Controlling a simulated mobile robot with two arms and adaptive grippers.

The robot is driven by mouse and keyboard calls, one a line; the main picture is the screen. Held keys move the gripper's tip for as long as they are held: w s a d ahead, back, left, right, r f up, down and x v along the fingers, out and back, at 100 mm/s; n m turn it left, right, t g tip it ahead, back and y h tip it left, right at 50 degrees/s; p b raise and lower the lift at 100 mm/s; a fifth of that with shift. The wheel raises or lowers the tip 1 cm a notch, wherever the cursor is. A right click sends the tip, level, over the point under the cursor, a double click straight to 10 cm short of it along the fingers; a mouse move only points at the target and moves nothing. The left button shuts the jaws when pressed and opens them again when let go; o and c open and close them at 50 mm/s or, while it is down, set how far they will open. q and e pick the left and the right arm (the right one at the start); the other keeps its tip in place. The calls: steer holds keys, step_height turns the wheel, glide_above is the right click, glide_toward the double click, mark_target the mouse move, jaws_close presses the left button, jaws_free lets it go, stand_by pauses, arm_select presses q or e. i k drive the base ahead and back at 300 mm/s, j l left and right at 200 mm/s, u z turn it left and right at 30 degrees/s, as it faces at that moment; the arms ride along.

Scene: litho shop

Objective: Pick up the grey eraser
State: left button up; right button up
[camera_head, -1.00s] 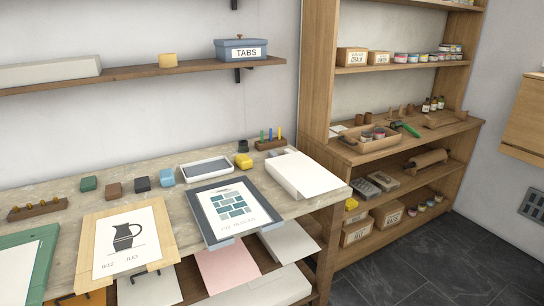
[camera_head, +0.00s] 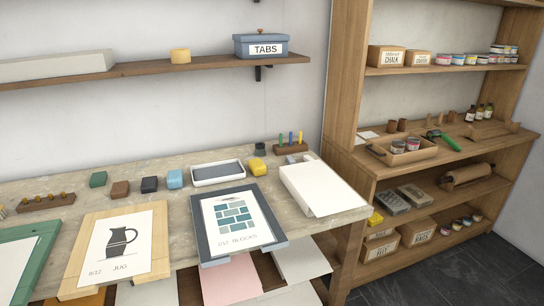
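A small grey block (camera_head: 292,159), which could be the grey eraser, lies on the bench behind the white paper stack (camera_head: 322,188) and in front of the wooden pen holder (camera_head: 290,149). It is small in view, and the stack may hide part of it. Neither of my grippers is in view.
Framed prints of a jug (camera_head: 117,245) and blocks (camera_head: 232,222) cover the front. A shelf (camera_head: 200,66) hangs above; a wooden cabinet (camera_head: 345,120) stands right.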

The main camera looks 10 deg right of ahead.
mark_target(290, 160)
steer(key=i+l, duration=0.15)
steer(key=l, duration=0.3)
steer(key=i+l+u, duration=0.15)
steer(key=l, duration=0.3)
steer(key=i+l, duration=0.15)
steer(key=l, duration=0.3)
steer(key=i+l+u, duration=0.15)
steer(key=l, duration=0.35)
steer(key=i+l, duration=0.1)
steer(key=l, duration=0.35)
steer(key=i+l+u, duration=0.15)
steer(key=l, duration=0.35)
